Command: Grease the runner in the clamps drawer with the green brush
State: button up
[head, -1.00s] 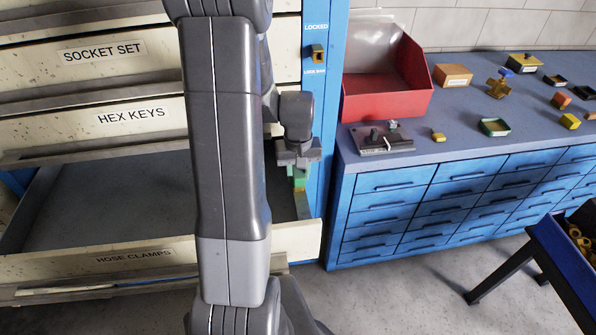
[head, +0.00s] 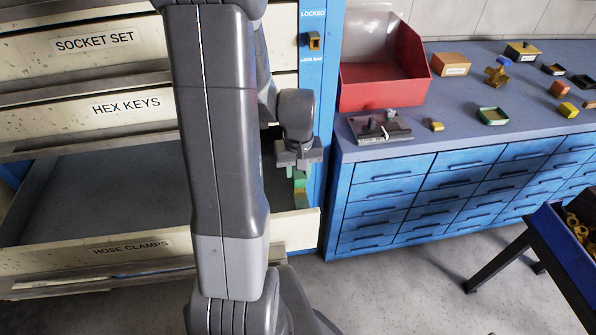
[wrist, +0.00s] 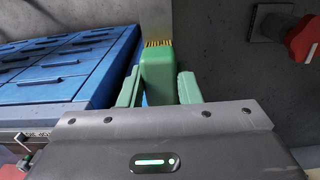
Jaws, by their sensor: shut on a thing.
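The drawer labelled HOSE CLAMPS (head: 130,247) stands pulled open at the bottom of the cream drawer stack, and its visible floor looks bare. My gripper (head: 299,163) is shut on the green brush (head: 300,184) at the drawer's right side, close to the blue cabinet post. The brush also shows in the wrist view (wrist: 159,75), upright between the two green fingers, with yellow bristles at its far end. My arm hides the drawer's middle and part of its right side. I cannot make out the runner clearly, nor whether the bristles touch it.
The blue post (head: 313,110) carries a LOCKED label and a small yellow-brown latch. A blue workbench (head: 450,105) to the right bears a red bin (head: 385,85), a metal clamp plate (head: 380,128) and several small blocks. A dark-legged cart (head: 565,245) stands at the lower right.

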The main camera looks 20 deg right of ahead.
jog(key=shift+s+a+f, duration=0.1)
jog(key=shift+s+a, duration=0.15)
jog(key=shift+s, duration=0.75)
jog(key=shift+s+a, duration=0.25)
jog(key=shift+s, duration=0.7)
jog(key=shift+w+d, duration=0.2)
jog(key=shift+w, duration=0.55)
jog(key=shift+w+d, duration=0.15)
jog(key=shift+w, duration=0.55)
jog(key=shift+w+d, duration=0.2)
jog(key=shift+w, duration=0.55)
jog(key=shift+w+d, duration=0.25)
jog(key=shift+w, duration=0.8)
jog(key=shift+w+d, duration=0.25)
jog(key=shift+w, duration=0.8)
jog(key=shift+w+d+p, duration=0.25)
jog(key=shift+w, duration=0.7)
jog(key=shift+w+d+p, duration=0.2)
jog(key=shift+w+p, duration=0.05)
jog(key=shift+w, duration=0.75)
